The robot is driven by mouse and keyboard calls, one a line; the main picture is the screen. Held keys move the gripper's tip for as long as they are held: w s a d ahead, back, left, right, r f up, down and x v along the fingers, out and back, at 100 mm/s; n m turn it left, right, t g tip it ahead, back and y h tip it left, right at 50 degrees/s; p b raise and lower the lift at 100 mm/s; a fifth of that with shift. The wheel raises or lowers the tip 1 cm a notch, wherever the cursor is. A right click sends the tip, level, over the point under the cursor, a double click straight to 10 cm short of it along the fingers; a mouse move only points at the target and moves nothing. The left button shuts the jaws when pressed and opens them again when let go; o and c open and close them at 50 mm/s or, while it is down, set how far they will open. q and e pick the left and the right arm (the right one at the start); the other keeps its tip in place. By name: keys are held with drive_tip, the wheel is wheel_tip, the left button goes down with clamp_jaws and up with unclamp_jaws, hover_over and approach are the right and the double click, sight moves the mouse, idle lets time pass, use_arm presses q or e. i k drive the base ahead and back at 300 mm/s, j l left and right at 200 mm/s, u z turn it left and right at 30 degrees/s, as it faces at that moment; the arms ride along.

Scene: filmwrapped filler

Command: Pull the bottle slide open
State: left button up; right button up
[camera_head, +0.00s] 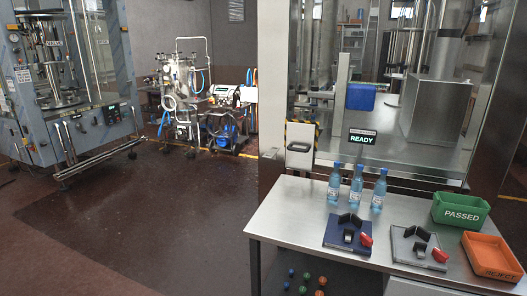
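A pale box-like front with a dark handle (299,147) sits at the lower left corner of the glazed machine, beside yellow-and-black striping. It looks like the bottle slide and appears pushed in, but I cannot be sure of either. Three blue clear bottles with pale labels (356,187) stand upright in a row on the steel table (290,212), near the machine's front. Neither of my grippers nor my arms shows in the head view.
On the table are a blue plate fixture (334,240), a grey plate fixture (404,254), a green PASSED bin (460,212) and an orange REJECT bin (491,256). A READY sign (362,138) is on the machine. Open floor lies to the left.

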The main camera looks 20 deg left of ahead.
sight(300, 142)
drive_tip(key=i+j, duration=0.2)
drive_tip(key=j, duration=0.25)
drive_tip(key=i+j, duration=0.2)
drive_tip(key=j, duration=0.2)
drive_tip(key=i+j, duration=0.2)
drive_tip(key=j, duration=0.25)
drive_tip(key=i+j, duration=0.2)
drive_tip(key=j, duration=0.2)
drive_tip(key=i+j, duration=0.2)
drive_tip(key=j, duration=0.25)
drive_tip(key=i+j, duration=0.2)
drive_tip(key=j, duration=0.2)
drive_tip(key=i+j, duration=0.25)
drive_tip(key=j, duration=0.2)
drive_tip(key=i+j, duration=0.2)
drive_tip(key=j, duration=0.25)
